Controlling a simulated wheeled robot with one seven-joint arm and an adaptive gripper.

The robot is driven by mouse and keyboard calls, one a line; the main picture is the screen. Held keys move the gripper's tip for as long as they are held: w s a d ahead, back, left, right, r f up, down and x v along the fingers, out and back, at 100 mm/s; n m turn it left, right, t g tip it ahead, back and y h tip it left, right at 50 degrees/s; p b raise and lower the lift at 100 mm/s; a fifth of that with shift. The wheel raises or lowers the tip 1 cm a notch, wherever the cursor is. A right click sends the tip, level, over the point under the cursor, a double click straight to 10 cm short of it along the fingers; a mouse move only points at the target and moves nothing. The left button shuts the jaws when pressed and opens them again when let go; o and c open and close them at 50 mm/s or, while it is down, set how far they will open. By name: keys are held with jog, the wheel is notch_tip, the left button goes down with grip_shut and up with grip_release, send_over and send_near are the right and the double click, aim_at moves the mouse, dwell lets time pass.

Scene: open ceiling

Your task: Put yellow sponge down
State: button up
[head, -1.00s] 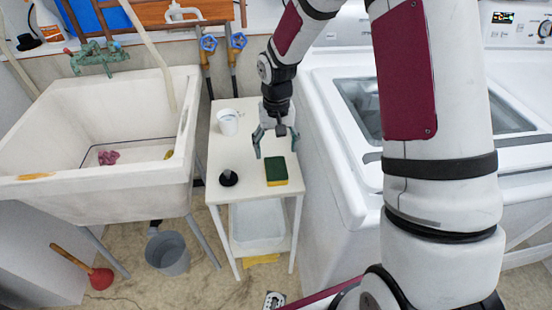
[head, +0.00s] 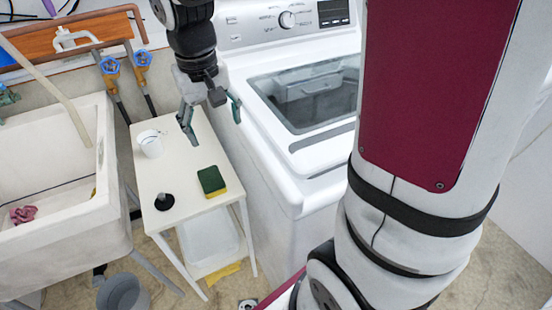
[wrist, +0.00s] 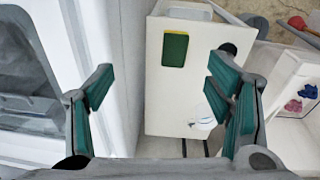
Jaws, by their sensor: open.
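The yellow sponge (head: 212,181), with a dark green top, lies flat on the small white table (head: 168,182), near its front right corner. It also shows in the wrist view (wrist: 175,49), past the open fingers and apart from them. My gripper (head: 212,122) is open and empty, above the back right part of the table, behind the sponge in the head view. In the wrist view my gripper (wrist: 158,100) has its fingers wide apart with nothing between them.
A white cup (head: 150,144) and a black plunger-like object (head: 164,202) stand on the table. A washing machine (head: 310,150) is close on the right, a sink (head: 60,215) on the left. A grey bucket (head: 122,293) is on the floor.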

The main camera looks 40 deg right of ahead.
jog(key=s+r+t, duration=0.1)
jog(key=s+r, duration=0.2)
jog(key=s, duration=0.7)
jog(key=s+r+n+t, duration=0.1)
jog(key=s+r, duration=0.2)
jog(key=s, duration=0.8)
jog(key=shift+s+a+r+y, duration=0.3)
jog(key=shift+a+r+y, duration=0.05)
jog(key=shift+r+y, duration=0.05)
